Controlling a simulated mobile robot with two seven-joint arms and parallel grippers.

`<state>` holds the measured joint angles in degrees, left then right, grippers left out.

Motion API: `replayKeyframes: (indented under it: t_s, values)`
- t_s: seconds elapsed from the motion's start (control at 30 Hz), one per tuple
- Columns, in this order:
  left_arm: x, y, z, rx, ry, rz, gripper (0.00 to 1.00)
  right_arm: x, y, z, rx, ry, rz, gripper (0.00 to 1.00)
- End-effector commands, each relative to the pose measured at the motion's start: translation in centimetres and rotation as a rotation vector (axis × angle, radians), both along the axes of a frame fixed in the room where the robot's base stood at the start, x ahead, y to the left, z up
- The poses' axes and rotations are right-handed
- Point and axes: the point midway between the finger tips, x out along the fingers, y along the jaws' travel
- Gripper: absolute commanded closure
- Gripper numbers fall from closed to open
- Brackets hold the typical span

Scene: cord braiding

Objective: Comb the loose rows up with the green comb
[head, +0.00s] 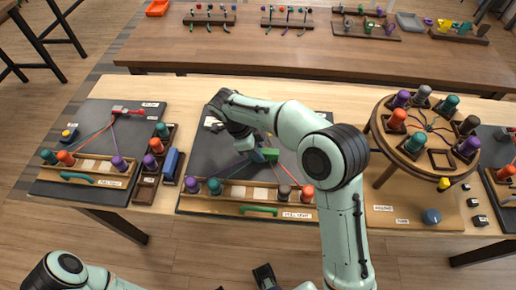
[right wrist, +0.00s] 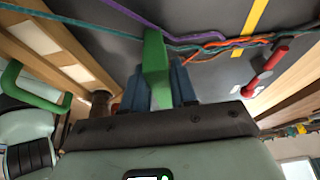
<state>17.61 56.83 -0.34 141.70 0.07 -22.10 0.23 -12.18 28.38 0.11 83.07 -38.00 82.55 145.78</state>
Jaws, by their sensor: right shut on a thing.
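My right gripper (head: 262,156) is shut on the green comb (head: 271,154), over the middle dark board (head: 240,172). In the right wrist view the comb (right wrist: 156,65) stands between the blue-grey fingers (right wrist: 160,85). Beyond its tip, teal, purple and orange cords (right wrist: 200,42) run crossed and loosely wound; I cannot tell whether the comb touches them. A purple spool (head: 192,184), a teal spool (head: 213,186), a brown spool (head: 284,191) and a red spool (head: 307,193) stand at the board's front. My arm hides part of the board.
A yellow strip (right wrist: 254,18) and a red clamp (right wrist: 265,70) lie beyond the comb. The wooden front rack has a green handle (head: 258,210). A left board (head: 100,142) holds another cord set. A round stand (head: 376,130) with several spools is at right.

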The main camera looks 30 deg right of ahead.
Motion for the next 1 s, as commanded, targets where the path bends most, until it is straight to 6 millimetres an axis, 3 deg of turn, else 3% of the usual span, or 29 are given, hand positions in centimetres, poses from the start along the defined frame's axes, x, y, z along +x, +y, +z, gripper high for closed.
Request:
replayKeyframes:
  t_s: [0.57,1.0]
  values:
    - [0.0,0.0,0.1,0.000,0.000,0.000,0.57,0.1,0.0,0.0,0.000,0.000,0.000,1.00]
    - [0.3,0.0,1.1,0.000,-0.004,0.000,0.57,1.4,-0.8,0.1,0.000,0.001,0.000,1.00]
